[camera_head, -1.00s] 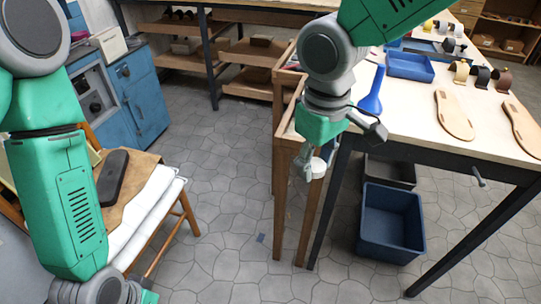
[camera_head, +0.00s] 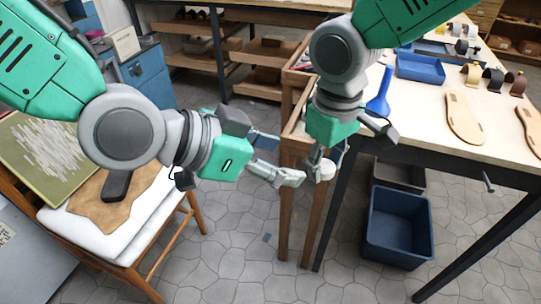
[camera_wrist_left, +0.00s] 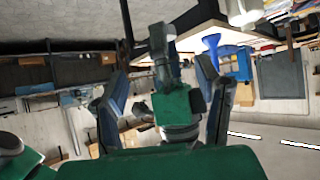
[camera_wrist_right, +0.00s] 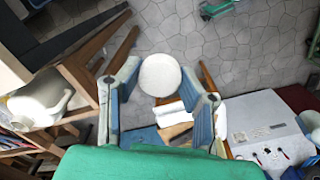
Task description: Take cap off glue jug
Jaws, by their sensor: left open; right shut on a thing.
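A white round cap (camera_head: 326,171) sits between the fingertips of my right gripper (camera_head: 319,163). It shows as a pale disc in the right wrist view (camera_wrist_right: 160,75). My right gripper is shut on it, above the floor beside the worktable. My left gripper (camera_head: 277,158) is open and empty, just left of the cap, its fingers pointing at it. What looks like the white glue jug (camera_wrist_right: 40,100), with a handle, is at the left of the right wrist view, apart from the cap. I cannot make it out in the head view.
A blue funnel (camera_head: 378,95) stands on the worktable (camera_head: 430,115) near its left end. A blue tray (camera_head: 420,68) and sandal soles (camera_head: 464,118) lie further right. A blue bin (camera_head: 398,225) is under the table. A chair (camera_head: 150,235) stands at left.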

